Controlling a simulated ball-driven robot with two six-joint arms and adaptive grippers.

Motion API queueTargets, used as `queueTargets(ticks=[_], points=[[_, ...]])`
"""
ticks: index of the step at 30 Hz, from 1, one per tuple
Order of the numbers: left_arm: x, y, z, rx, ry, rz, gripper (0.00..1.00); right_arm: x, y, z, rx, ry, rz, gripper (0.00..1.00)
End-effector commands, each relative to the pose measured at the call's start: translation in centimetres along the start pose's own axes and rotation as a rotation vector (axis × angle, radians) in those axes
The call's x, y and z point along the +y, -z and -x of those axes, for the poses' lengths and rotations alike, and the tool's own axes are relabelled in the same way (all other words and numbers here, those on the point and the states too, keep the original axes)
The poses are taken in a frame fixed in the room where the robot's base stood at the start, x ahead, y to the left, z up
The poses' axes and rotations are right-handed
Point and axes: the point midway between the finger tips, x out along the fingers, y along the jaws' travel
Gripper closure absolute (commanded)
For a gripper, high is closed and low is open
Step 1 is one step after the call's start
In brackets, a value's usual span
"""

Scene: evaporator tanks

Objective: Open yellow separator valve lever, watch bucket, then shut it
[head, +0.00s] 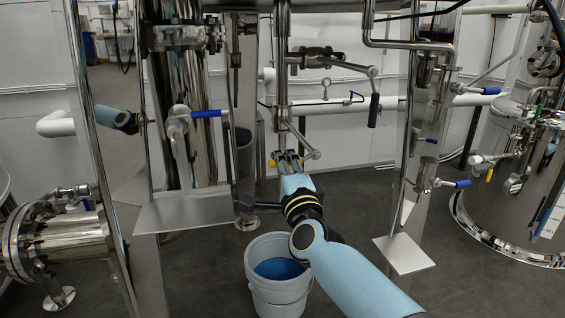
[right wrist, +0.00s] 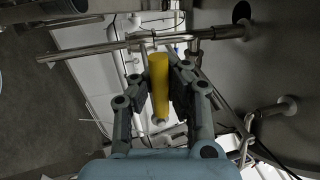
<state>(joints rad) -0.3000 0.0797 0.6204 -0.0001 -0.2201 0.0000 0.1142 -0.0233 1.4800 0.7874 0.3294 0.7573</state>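The yellow valve lever (right wrist: 160,85) stands between the two fingers of my right gripper (right wrist: 160,82) in the right wrist view. A finger lies close along each side of it; whether they press on it I cannot tell. In the head view my right gripper (head: 288,160) is at the lower end of the vertical steel pipe, and its fingers hide most of the lever. The grey bucket (head: 280,291) stands on the floor below and in front, with blue liquid (head: 279,268) inside. My left gripper is not in view.
A steel shelf plate (head: 185,214) is left of the bucket and a smaller plate (head: 403,254) is right of my arm. Steel posts stand on both sides. A black-handled lever (head: 374,108) hangs above. A steel tank (head: 500,215) stands at right.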

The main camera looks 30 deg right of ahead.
Motion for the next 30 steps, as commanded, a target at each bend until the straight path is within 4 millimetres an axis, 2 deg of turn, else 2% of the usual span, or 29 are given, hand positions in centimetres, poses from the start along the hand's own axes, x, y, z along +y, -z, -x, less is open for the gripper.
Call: queueTargets(ticks=[1,6,12,15,24,26,30], points=[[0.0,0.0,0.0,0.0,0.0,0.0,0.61,0.8,0.0,0.5,-0.001,-0.015,-0.004,1.0],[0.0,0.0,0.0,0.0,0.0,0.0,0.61,0.8,0.0,0.5,-0.001,-0.015,-0.003,1.0],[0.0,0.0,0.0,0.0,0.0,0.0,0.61,0.5,0.0,0.3,-0.001,-0.011,0.0,0.71],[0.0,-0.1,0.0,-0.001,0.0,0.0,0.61,0.4,0.0,0.3,-0.001,-0.008,0.001,0.61],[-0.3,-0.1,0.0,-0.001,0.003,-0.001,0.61,0.3,0.0,0.5,-0.001,-0.006,0.002,0.61],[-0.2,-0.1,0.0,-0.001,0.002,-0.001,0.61,0.3,0.0,1.1,-0.001,-0.006,0.002,0.61],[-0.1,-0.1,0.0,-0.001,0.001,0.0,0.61,0.4,0.0,3.7,0.0,-0.009,0.002,0.61]])
